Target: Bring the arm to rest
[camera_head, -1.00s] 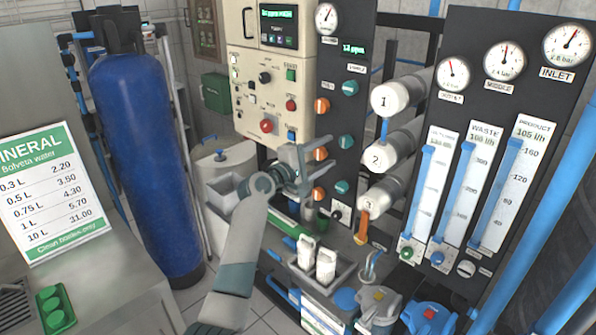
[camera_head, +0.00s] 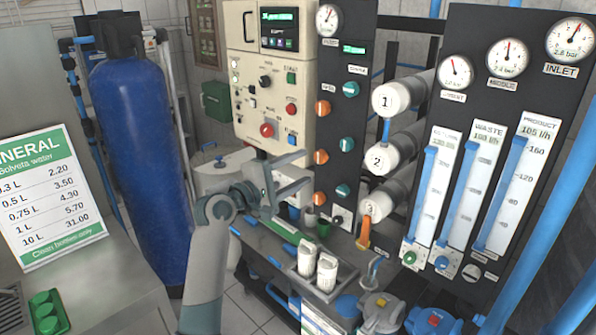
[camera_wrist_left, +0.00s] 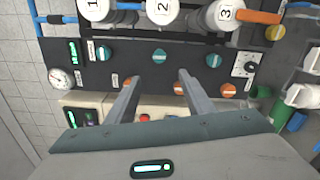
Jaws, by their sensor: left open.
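My left gripper (camera_head: 303,178) is in front of the lower part of the black valve panel (camera_head: 338,130) in the head view, left of the lower orange and teal knobs. Its fingers are apart with nothing between them. In the left wrist view, my left gripper (camera_wrist_left: 154,76) shows two separated fingers pointing at the panel, with a teal knob (camera_wrist_left: 158,56) and an orange knob (camera_wrist_left: 179,88) beyond them. My left arm (camera_head: 207,262) rises from the bottom of the head view. The right gripper is not in view.
A beige control box (camera_head: 268,80) stands behind the gripper. A blue tank (camera_head: 140,150) is at left, beside a counter with a price sign (camera_head: 50,200). White numbered housings (camera_head: 385,100) and gauges are at right. A tray with white filters (camera_head: 325,270) sits below.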

